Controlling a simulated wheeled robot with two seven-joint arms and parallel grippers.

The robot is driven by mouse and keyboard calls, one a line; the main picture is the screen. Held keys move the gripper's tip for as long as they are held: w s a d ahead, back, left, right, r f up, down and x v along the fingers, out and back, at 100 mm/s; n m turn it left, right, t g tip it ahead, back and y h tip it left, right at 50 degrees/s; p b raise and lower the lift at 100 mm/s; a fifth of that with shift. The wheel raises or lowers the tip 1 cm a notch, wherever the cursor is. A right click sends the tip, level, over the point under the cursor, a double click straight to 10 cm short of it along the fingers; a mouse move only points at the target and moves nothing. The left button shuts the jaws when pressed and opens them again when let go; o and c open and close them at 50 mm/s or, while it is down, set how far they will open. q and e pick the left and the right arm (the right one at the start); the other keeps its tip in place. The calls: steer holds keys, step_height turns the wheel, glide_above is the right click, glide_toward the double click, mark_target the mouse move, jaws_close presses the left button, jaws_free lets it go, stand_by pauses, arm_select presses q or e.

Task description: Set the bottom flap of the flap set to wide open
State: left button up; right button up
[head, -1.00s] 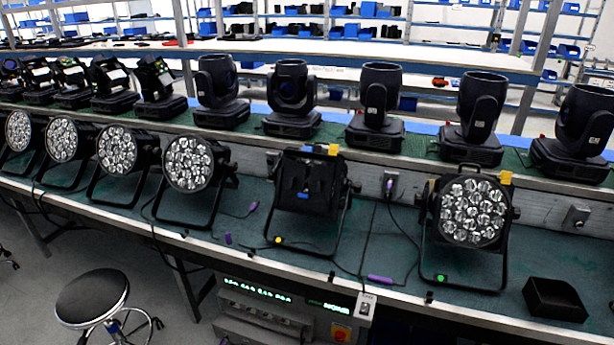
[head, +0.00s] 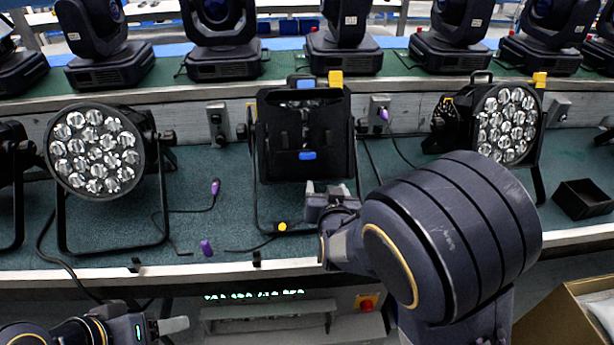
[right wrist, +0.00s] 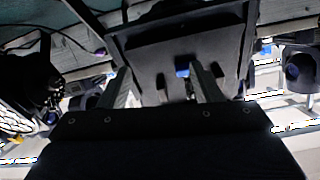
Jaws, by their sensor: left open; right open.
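The flap set (head: 330,120) is a black frame of flaps on the front of the middle can. A blue tab (head: 307,156) sits at its lower part, on what looks like the bottom flap (head: 280,165); I cannot tell that flap's exact angle. In the right wrist view the flap panel (right wrist: 150,65) and its blue tab (right wrist: 182,71) show ahead, between my fingers. My right gripper (head: 326,188) is open, just below and in front of the flap set, with no clear contact. My left gripper (head: 170,328) is open and empty at the bottom left, far from it.
Lit-face cans stand left (head: 95,150) and right (head: 507,125) of the flap set. Moving heads (head: 222,45) line the shelf behind. A black bin (head: 583,199) is at the right. Cables and purple connectors (head: 206,248) lie on the bench. A cardboard box (head: 570,310) is at the lower right.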

mark_target(308, 157)
steer(key=w+a+t, duration=0.1)
steer(key=w, duration=0.1)
steer(key=w+a+r+n+t, duration=0.1)
steer(key=w, duration=0.2)
steer(key=w+a+r+n+t, duration=0.1)
steer(key=w, duration=0.2)
steer(key=shift+w+a+r, duration=0.1)
steer(key=shift+w+a, duration=0.1)
arm_select(q)
steer(key=shift+s+d+f, duration=0.15)
steer(key=shift+f, duration=0.35)
arm_select(e)
steer(key=shift+c, duration=0.2)
steer(key=c, duration=1)
arm_select(q)
step_height(308, 157, down, 22)
steer(key=b, duration=2.2)
steer(key=shift+f, duration=0.15)
arm_select(e)
steer(key=shift+o, duration=0.2)
steer(key=shift+s+f+t, duration=0.35)
steer(key=shift+s+t, duration=0.2)
steer(key=shift+t, duration=0.7)
steer(key=shift+s+f+t, duration=0.35)
steer(key=shift+s+t, duration=0.15)
steer(key=shift+t, duration=0.7)
steer(key=shift+s+f+t, duration=0.35)
steer(key=shift+s+t, duration=0.2)
steer(key=shift+t, duration=0.7)
